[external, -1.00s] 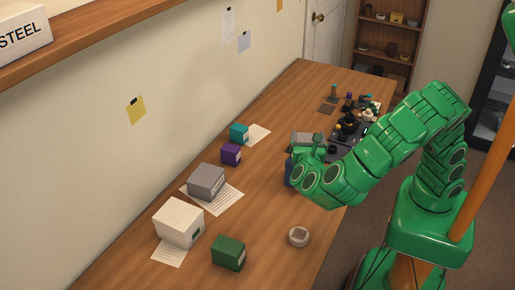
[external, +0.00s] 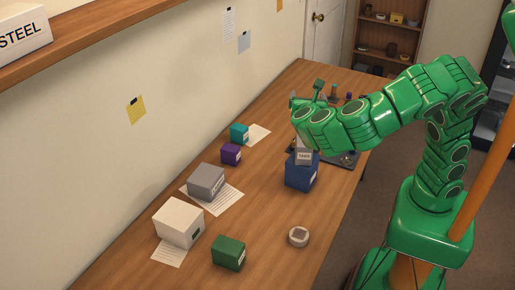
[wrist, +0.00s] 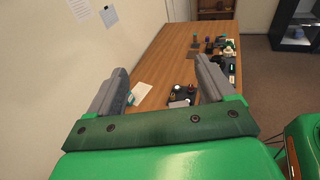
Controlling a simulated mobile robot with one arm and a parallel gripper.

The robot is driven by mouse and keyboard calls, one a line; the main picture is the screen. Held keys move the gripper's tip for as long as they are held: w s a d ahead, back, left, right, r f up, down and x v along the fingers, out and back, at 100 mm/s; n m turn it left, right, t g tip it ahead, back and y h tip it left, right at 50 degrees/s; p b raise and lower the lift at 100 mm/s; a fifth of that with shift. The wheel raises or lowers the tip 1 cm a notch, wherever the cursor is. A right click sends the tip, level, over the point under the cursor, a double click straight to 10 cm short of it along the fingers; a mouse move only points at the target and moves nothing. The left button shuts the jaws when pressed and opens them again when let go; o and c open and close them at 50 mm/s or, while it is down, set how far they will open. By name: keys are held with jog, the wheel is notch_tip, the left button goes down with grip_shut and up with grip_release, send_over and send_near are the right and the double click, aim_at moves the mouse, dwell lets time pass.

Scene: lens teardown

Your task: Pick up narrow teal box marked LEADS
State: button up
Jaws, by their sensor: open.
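A small teal box (external: 239,133) stands on the wooden table near the wall, beside a purple box. Its label is too small to read. My gripper (external: 306,92) is raised over the table, to the right of and beyond the teal box. In the wrist view my gripper (wrist: 160,65) has its two grey fingers wide apart with nothing held between them.
Purple (external: 231,154), grey (external: 206,181), white (external: 179,222) and green (external: 228,252) boxes stand along the table. A blue box (external: 301,172) with a small grey box on top is below my arm. A dark mat (external: 348,159) holds parts. Bare wood lies between.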

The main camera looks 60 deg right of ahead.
jog(key=w+d+f+m+g+y, duration=0.1)
jog(key=w+f+m+y, duration=0.15)
jog(key=f, duration=0.35)
jog(key=w+d+f+m+g+y, duration=0.1)
jog(key=w+f+y, duration=0.25)
jog(key=f, duration=0.25)
jog(key=w+f+m+y, duration=0.2)
jog(key=w+m+y, duration=0.3)
jog(key=w+y, duration=0.15)
jog(key=w+d+r+m+t+y, duration=0.2)
jog(key=w+d+r+m+t, duration=0.8)
jog(key=w+d+r+m, duration=0.65)
jog(key=n, duration=0.2)
send_near(243, 128)
jog(key=shift+g+h, duration=0.25)
jog(key=shift+g, duration=0.05)
jog(key=x, duration=0.4)
jog(key=shift+w+a, duration=0.2)
jog(key=shift+w, duration=0.1)
jog(key=shift+x, duration=0.95)
jog(key=shift+w+f, duration=0.15)
jog(key=shift+w, duration=0.5)
jog(key=shift+x, duration=2.25)
